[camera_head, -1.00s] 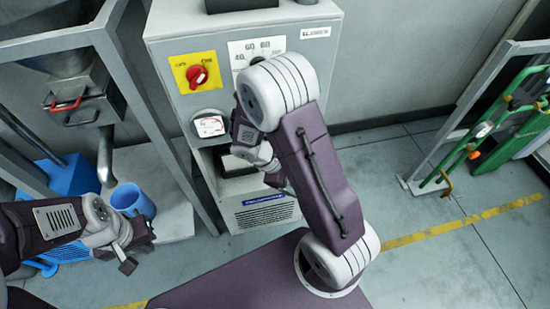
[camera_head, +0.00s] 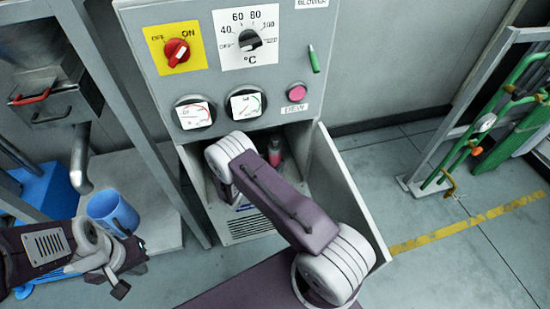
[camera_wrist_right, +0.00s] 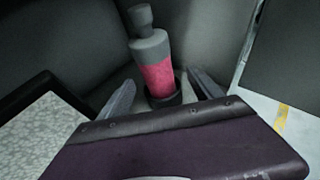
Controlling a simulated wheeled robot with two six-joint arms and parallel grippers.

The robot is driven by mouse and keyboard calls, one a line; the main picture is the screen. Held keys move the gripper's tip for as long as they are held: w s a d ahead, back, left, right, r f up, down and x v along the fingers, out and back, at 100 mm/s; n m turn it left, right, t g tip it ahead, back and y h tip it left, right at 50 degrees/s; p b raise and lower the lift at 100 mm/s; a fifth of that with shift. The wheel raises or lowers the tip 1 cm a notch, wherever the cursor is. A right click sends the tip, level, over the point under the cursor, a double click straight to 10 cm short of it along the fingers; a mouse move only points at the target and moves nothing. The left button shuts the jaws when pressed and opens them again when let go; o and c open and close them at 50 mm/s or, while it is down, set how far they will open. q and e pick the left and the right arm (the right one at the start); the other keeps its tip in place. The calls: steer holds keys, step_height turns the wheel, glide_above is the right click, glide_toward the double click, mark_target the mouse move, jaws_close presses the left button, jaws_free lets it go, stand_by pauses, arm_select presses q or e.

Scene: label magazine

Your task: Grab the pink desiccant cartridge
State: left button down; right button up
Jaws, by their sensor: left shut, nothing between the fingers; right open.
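The pink desiccant cartridge (camera_wrist_right: 158,76) stands in a dark holder inside the cabinet's lower opening, with a grey cap and neck on top. In the head view its pink part (camera_head: 275,155) shows partly, behind my right arm. My right gripper (camera_wrist_right: 163,92) is open in the wrist view, one finger on each side of the cartridge's lower part. I cannot tell whether the fingers touch it. In the head view this gripper is hidden by my arm and the opening. My left gripper (camera_head: 122,280) is shut and empty at the lower left.
The grey cabinet (camera_head: 145,62) has a red knob, a temperature dial, gauges and a pink button. A panel (camera_head: 352,190) stands open right of my right arm. A blue cup (camera_head: 113,212) stands near my left gripper. A green-railed rack (camera_head: 480,140) is at the right.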

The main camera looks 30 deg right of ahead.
mark_target(272, 160)
steer(key=b+x, duration=0.1)
steer(key=x, duration=0.4)
steer(key=shift+w+f, duration=0.2)
steer(key=shift+w, duration=0.05)
steer(key=shift+a+r, duration=0.1)
steer(key=shift+c, duration=0.6)
jaws_close()
